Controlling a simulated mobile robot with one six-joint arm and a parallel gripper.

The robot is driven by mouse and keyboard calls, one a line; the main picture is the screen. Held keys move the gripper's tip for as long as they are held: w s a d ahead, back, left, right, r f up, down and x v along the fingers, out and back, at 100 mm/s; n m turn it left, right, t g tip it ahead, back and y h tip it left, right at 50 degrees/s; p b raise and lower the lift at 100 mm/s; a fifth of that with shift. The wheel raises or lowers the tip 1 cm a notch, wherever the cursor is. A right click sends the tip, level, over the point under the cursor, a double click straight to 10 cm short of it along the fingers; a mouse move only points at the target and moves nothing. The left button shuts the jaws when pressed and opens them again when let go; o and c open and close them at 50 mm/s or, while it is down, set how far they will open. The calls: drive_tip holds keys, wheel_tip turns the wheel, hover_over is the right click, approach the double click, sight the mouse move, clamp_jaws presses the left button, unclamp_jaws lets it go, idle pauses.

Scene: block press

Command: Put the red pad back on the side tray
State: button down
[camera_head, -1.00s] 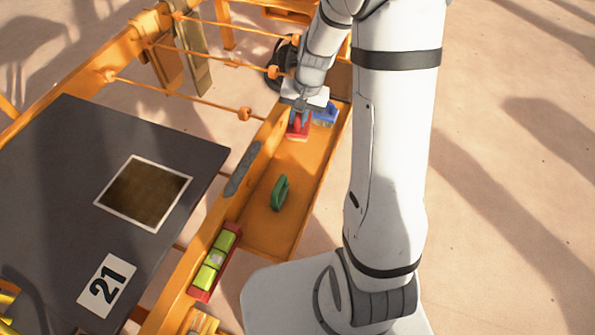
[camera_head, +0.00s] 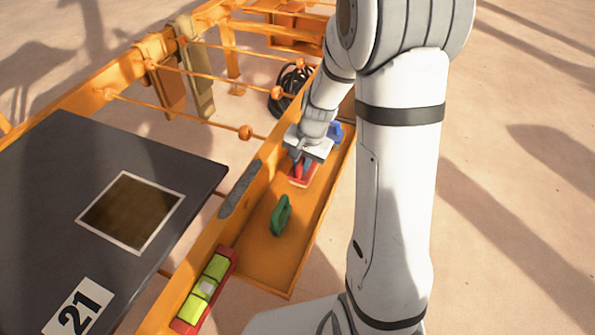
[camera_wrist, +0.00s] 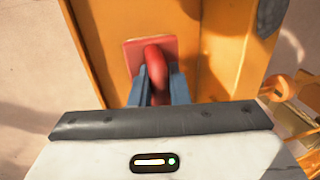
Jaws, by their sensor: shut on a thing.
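The red pad (camera_head: 302,178) has a flat base and a curved red handle. My gripper (camera_head: 304,165) is shut on that handle, over the far part of the orange side tray (camera_head: 262,265). In the wrist view the two blue-grey fingers of my gripper (camera_wrist: 158,80) sit on either side of the handle, and the red pad (camera_wrist: 133,55) shows its base over the tray floor (camera_wrist: 210,55). Whether the base touches the floor is hard to tell. My gripper partly hides the pad in the head view.
A green pad (camera_head: 281,216) stands nearer in the tray. A blue pad (camera_head: 336,131) is beyond the red one, partly hidden. A green-and-red level (camera_head: 207,290) and a grey strip (camera_head: 240,189) lie along the orange beam. A dark plate (camera_head: 60,190) is at left.

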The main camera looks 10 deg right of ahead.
wheel_tip(320, 180, down, 3)
drive_tip(key=shift+r, duration=0.3)
drive_tip(key=c, duration=1.4)
unclamp_jaws()
